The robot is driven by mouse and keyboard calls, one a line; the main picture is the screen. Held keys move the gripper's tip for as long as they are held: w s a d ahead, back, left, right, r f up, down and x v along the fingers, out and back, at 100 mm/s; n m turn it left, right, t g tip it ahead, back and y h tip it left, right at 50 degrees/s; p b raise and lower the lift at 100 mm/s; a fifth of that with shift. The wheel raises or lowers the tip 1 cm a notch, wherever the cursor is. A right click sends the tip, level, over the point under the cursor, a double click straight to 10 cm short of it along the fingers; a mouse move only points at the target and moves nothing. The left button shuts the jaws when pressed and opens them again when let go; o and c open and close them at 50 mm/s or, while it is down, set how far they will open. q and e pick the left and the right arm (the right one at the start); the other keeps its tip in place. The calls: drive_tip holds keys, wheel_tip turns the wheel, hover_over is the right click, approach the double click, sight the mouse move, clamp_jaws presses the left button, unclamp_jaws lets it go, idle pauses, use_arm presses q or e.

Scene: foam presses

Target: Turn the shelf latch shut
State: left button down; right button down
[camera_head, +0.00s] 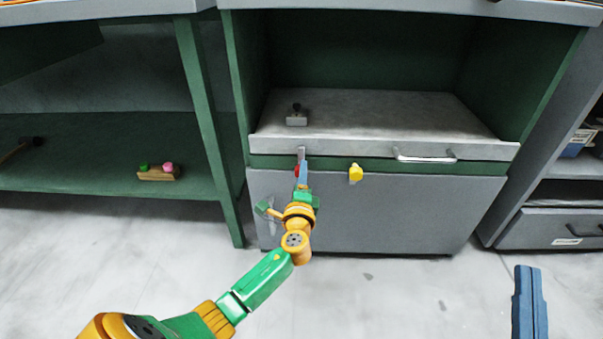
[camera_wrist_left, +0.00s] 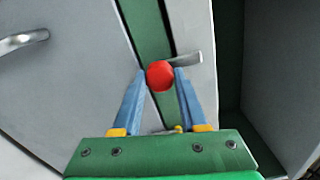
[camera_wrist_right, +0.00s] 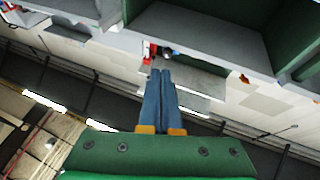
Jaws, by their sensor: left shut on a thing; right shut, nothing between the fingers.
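The latch has a red knob (camera_wrist_left: 160,75) and a flat grey metal bar (camera_wrist_left: 188,60). It sits on the green strip under the grey shelf (camera_head: 380,125). In the head view the bar (camera_head: 301,153) points up, overlapping the shelf's front edge, and the red knob (camera_head: 297,171) is mostly hidden by my fingers. My left gripper (camera_head: 302,170) is shut on the red knob, one blue finger on each side in the left wrist view. My right gripper (camera_head: 528,270) is shut and empty, away at the lower right; its fingers show together in the right wrist view (camera_wrist_right: 160,75).
A yellow knob (camera_head: 355,172) sits on the strip right of the latch. The shelf has a bar handle (camera_head: 425,158) and bears a small grey block with a black knob (camera_head: 297,117). A wooden block with green and pink knobs (camera_head: 158,173) lies on the left shelf.

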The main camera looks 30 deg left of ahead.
drive_tip(key=shift+w+f+g, duration=0.2)
drive_tip(key=shift+f+g, duration=0.1)
drive_tip(key=shift+f, duration=0.15)
use_arm(q)
drive_tip(key=shift+c, duration=2.2)
unclamp_jaws()
drive_tip(key=p+v, duration=0.2)
drive_tip(key=v, duration=0.5)
use_arm(e)
wheel_tip(320, 180, down, 14)
drive_tip(key=d+g+h, duration=0.2)
drive_tip(key=g+h, duration=0.1)
drive_tip(key=g, duration=0.4)
drive_tip(key=shift+s+r+m+g, duration=0.25)
drive_tip(key=shift+s+m+g, duration=0.05)
drive_tip(key=shift+m, duration=0.1)
